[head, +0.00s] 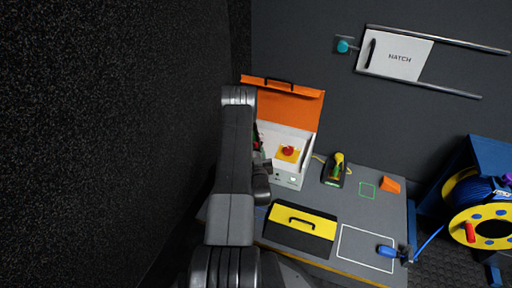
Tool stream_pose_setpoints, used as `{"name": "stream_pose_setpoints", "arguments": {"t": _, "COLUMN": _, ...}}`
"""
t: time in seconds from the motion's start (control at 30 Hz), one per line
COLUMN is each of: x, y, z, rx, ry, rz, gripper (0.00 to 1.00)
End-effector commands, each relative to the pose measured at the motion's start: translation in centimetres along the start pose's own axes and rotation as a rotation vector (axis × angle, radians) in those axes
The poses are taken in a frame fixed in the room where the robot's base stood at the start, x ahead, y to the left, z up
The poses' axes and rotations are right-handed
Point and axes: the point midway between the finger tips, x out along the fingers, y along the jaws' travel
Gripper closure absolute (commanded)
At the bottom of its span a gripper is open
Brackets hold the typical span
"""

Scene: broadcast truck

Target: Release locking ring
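I cannot make out a locking ring for certain. A blue connector (387,250) lies at the table's right front, inside a white outlined rectangle, against a dark fitting (405,254) at the table edge. A blue cable rises from there to the reel; any ring on the connector is too small to tell. My arm stands upright left of the table, in front of the open case. My gripper's fingers do not show; they seem hidden behind my arm, so what they hold cannot be seen.
An open case with an orange lid (288,102) holds a red button (288,150). A yellow-black box (301,225), a yellow-green handheld tool (337,170) and an orange wedge (389,185) are on the table. A cable reel (485,212) stands right; a hatch (395,55) is on the wall.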

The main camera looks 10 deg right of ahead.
Motion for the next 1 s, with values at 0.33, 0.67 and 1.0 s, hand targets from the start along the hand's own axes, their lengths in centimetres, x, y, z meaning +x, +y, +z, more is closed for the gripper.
{"name": "stream_pose_setpoints", "arguments": {"t": 0.33, "x": 5.2, "y": 0.0, "z": 0.1, "rx": -0.001, "ry": 0.002, "rz": 0.000, "gripper": 0.66}}
{"name": "stream_pose_setpoints", "arguments": {"t": 0.67, "x": 5.7, "y": 0.0, "z": 0.0, "rx": 0.000, "ry": -0.001, "rz": 0.000, "gripper": 0.66}}
{"name": "stream_pose_setpoints", "arguments": {"t": 1.0, "x": 5.7, "y": 0.0, "z": 0.0, "rx": 0.000, "ry": -0.001, "rz": -0.001, "gripper": 1.00}}
